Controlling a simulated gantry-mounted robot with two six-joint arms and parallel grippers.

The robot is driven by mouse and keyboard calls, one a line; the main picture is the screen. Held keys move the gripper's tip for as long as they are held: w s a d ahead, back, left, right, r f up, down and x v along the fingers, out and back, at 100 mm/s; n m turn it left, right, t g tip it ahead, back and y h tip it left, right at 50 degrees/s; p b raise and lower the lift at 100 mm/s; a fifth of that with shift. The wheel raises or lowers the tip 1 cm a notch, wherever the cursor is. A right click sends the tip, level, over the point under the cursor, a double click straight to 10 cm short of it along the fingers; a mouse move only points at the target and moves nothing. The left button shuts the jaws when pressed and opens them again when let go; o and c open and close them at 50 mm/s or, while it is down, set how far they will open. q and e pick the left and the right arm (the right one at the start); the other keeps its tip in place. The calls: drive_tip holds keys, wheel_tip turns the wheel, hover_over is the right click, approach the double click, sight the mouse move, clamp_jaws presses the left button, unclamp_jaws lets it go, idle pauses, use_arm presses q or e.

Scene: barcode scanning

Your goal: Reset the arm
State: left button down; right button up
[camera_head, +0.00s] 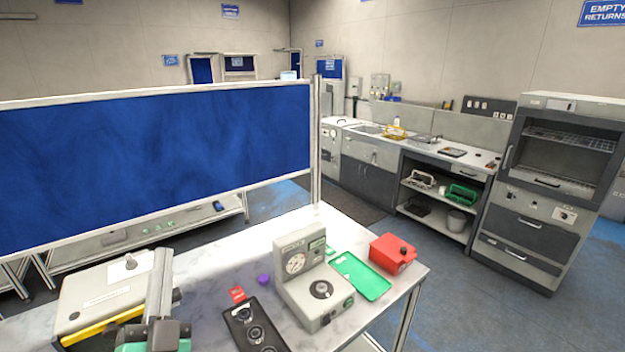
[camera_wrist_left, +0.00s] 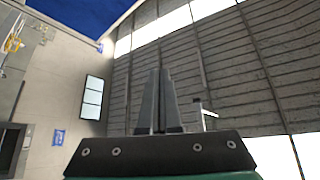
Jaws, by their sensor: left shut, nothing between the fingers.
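My left gripper (camera_head: 162,256) stands at the lower left of the head view, its fingers pointing up in front of a light grey machine. In the left wrist view the two fingers of the left gripper (camera_wrist_left: 159,75) are pressed together with nothing between them, against a wall and bright windows. No table object shows near the fingertips in that view. My right gripper is in neither view.
The marble-look table (camera_head: 215,262) holds the grey machine (camera_head: 108,289), a black panel (camera_head: 240,315), a purple piece (camera_head: 263,279), a red card (camera_head: 237,294), a dial device (camera_head: 313,283), a green tray (camera_head: 372,283) and a red box (camera_head: 392,254). A blue partition (camera_head: 160,150) stands behind.

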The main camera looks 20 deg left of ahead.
use_arm(q)
drive_tip(key=s+d+r+n+t+h, duration=0.1)
drive_tip(key=s+d+r+t+h, duration=0.25)
drive_tip(key=r, duration=0.45)
drive_tip(key=s+d+r+t+h, duration=0.25)
drive_tip(key=d+r+h, duration=0.2)
drive_tip(key=r, duration=0.25)
drive_tip(key=s+d+r+n+t+h, duration=0.1)
drive_tip(key=s+d+r+t+h, duration=0.2)
drive_tip(key=r, duration=0.5)
wheel_tip(320, 180, up, 23)
drive_tip(key=d+g+h+p, duration=0.2)
drive_tip(key=p, duration=2.2)
drive_tip(key=shift+w+d+m+h, duration=0.25)
drive_tip(key=shift+w+m+h, duration=0.05)
drive_tip(key=shift+m+h, duration=0.1)
